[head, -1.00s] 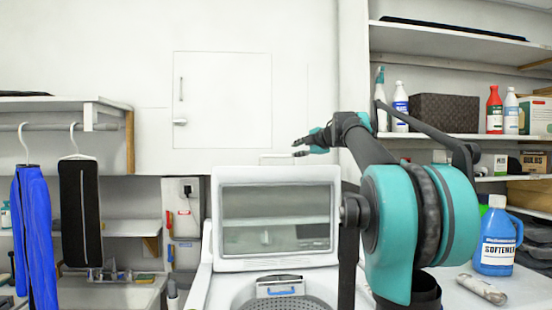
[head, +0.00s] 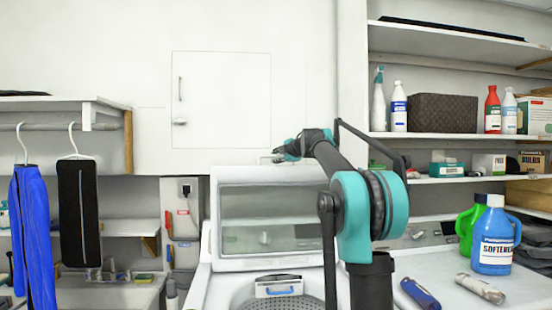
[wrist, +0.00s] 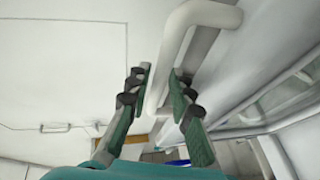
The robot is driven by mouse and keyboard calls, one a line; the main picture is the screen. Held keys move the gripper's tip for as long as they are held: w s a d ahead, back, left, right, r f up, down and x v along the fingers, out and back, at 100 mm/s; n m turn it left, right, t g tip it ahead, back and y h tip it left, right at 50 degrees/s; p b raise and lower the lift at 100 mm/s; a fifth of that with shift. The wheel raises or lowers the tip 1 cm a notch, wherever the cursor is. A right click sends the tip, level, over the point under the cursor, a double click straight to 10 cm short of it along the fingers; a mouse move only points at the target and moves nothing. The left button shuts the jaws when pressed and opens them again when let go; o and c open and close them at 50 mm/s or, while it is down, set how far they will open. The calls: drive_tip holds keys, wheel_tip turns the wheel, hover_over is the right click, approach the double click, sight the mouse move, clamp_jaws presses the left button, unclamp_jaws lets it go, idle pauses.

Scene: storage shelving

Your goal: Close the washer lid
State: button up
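The washer lid (head: 232,178) stands raised at the back of the white washer (head: 205,285), its window facing me, with the drum opening below it. My gripper (head: 276,155) is at the lid's top edge in the head view, where the lid partly borders it. In the wrist view my gripper (wrist: 162,90) has its two fingers apart with a gap between them. A white bar-like handle (wrist: 178,50) runs towards that gap. I cannot tell whether the fingers touch it. The lid's window side also shows at the right of the wrist view (wrist: 260,105).
A white wall cabinet (head: 222,100) is behind the lid. To the right, a blue softener bottle (head: 495,240) and a green bottle (head: 466,230) stand on a white top, with a blue-handled item (head: 420,294) lying in front. Clothes hang at the left, including blue trousers (head: 36,235).

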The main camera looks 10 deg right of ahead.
clamp_jaws()
idle(0.5)
